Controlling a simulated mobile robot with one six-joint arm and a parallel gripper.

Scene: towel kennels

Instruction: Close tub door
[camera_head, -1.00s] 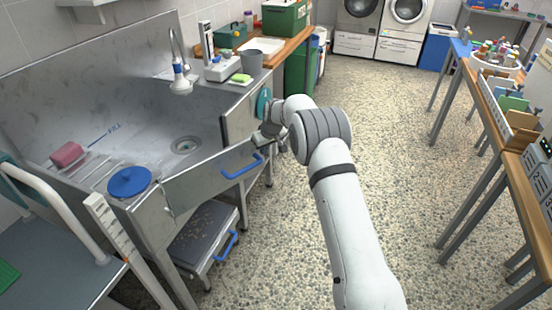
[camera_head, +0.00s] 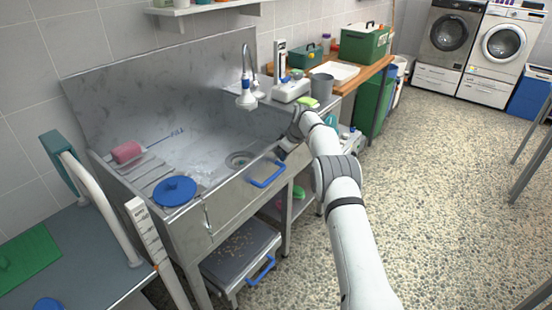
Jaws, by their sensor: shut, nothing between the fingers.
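The steel tub (camera_head: 105,172) stands against the wall at left, with a drain in its floor. Its metal door (camera_head: 233,203), with a blue handle (camera_head: 267,174), is hinged at the left near the front corner. The door lies across the tub's front opening and looks nearly in line with the front; whether it is fully flush or latched I cannot tell. My gripper (camera_head: 284,149) is shut and empty at the door's right end, by its upper edge. Whether it touches the door is unclear. My wrist and arm hide the far front part of the tub.
A blue round lid (camera_head: 175,190) and a pink sponge (camera_head: 127,152) sit at the tub's left. A step with a blue handle (camera_head: 262,269) is below. A grey table (camera_head: 90,265) stands front left. A grey cup (camera_head: 321,87) is at the tub's far end.

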